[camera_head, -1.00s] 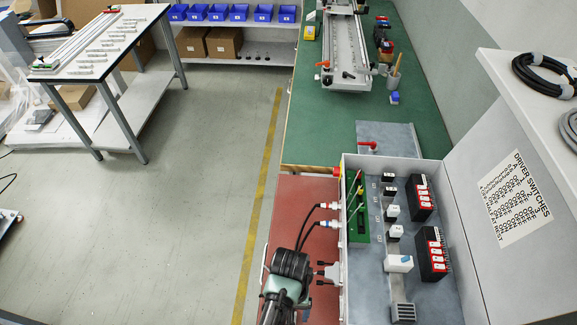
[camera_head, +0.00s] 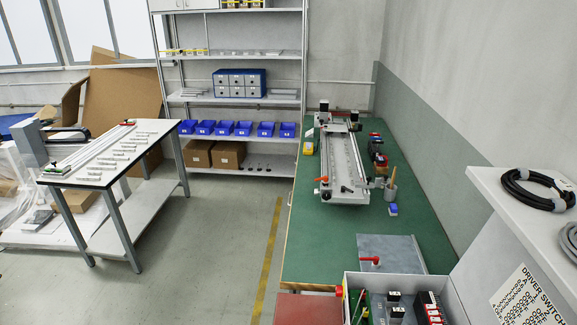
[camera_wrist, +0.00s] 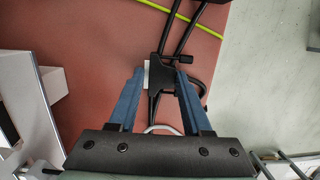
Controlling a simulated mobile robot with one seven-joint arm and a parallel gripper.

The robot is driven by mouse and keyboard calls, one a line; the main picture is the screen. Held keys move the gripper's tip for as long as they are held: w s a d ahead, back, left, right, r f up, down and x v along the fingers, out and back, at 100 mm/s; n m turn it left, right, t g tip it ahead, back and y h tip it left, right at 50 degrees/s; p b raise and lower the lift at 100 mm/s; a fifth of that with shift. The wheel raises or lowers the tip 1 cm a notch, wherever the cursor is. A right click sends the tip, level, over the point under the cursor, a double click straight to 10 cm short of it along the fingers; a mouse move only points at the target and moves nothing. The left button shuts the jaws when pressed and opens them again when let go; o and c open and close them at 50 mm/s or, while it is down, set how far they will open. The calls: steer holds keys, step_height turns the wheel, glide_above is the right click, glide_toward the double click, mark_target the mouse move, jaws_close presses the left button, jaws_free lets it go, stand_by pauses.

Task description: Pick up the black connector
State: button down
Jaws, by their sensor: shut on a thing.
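In the wrist view my gripper (camera_wrist: 159,76) has its two blue fingers closed around a black connector (camera_wrist: 163,72). Black cables (camera_wrist: 182,32) run from it toward the top right. A small pale piece shows beside the connector near the left fingertip. The connector is over a red surface (camera_wrist: 95,50); I cannot tell whether it touches it or is raised. My gripper and the connector are out of the head view.
A yellow-green wire (camera_wrist: 168,38) crosses the red surface close by. A control box (camera_head: 350,283) with green and black modules stands at the head view's bottom edge. Behind it is a green bench (camera_head: 320,238) carrying a linear gantry (camera_head: 340,165). Grey floor lies left.

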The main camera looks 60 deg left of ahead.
step_height(320, 180, up, 9)
steer(key=shift+f+b, duration=2.1)
steer(key=shift+f, duration=2.25)
steer(key=shift+c, duration=1.3)
jaws_free()
step_height(320, 180, up, 13)
steer(key=w+a+p, duration=0.1)
steer(key=p, duration=0.3)
steer(key=shift+a, duration=0.25)
